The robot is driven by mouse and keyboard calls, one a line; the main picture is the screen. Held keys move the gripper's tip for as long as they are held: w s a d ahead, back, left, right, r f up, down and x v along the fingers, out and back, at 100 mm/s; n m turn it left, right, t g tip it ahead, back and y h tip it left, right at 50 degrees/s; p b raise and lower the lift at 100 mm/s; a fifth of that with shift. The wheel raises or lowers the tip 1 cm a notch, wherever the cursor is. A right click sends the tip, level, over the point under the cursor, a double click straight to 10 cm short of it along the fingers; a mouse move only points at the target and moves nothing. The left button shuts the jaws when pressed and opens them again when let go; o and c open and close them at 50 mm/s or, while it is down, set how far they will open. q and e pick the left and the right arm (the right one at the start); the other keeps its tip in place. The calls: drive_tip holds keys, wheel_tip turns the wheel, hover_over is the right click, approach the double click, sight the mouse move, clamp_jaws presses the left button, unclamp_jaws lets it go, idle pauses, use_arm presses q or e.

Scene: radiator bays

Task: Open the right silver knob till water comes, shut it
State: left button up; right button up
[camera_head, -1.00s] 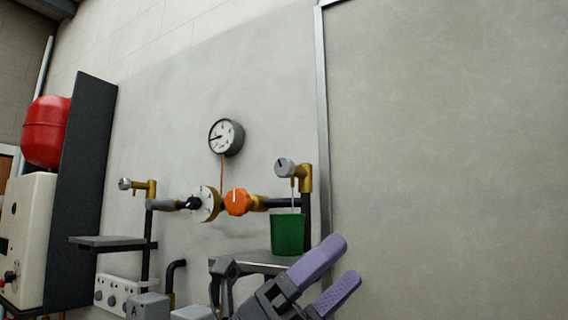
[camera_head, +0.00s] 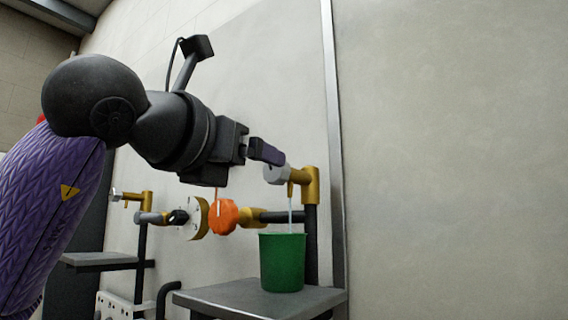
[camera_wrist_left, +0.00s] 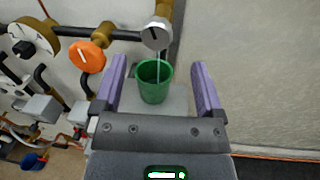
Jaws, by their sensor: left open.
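The right silver knob (camera_head: 276,174) sits on a brass tap (camera_head: 308,184) at the right end of the pipework. A thin stream of water runs from this tap into a green bucket (camera_head: 283,262). My left gripper (camera_head: 268,154) is at the knob in the head view and hides part of it. In the left wrist view its purple fingers (camera_wrist_left: 161,88) are wide apart, with the knob (camera_wrist_left: 156,34) showing ahead of the gap between them and the bucket (camera_wrist_left: 154,82) below the knob. My right gripper is not in view.
The bucket stands on a grey shelf (camera_head: 262,299). An orange knob (camera_head: 223,217) and a round dial valve (camera_head: 193,218) are left of the tap. The wall on the right is bare.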

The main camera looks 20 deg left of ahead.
sight(273, 169)
use_arm(q)
drive_tip(key=p+x, duration=0.2)
drive_tip(key=x, duration=0.5)
drive_tip(key=shift+w+a+p, duration=0.15)
drive_tip(key=shift+w+p, duration=0.05)
drive_tip(key=shift+p, duration=0.15)
drive_tip(key=shift+s, duration=0.2)
drive_tip(key=shift+w+f, duration=0.1)
drive_tip(key=shift+w, duration=0.1)
drive_tip(key=c, duration=0.4)
clamp_jaws()
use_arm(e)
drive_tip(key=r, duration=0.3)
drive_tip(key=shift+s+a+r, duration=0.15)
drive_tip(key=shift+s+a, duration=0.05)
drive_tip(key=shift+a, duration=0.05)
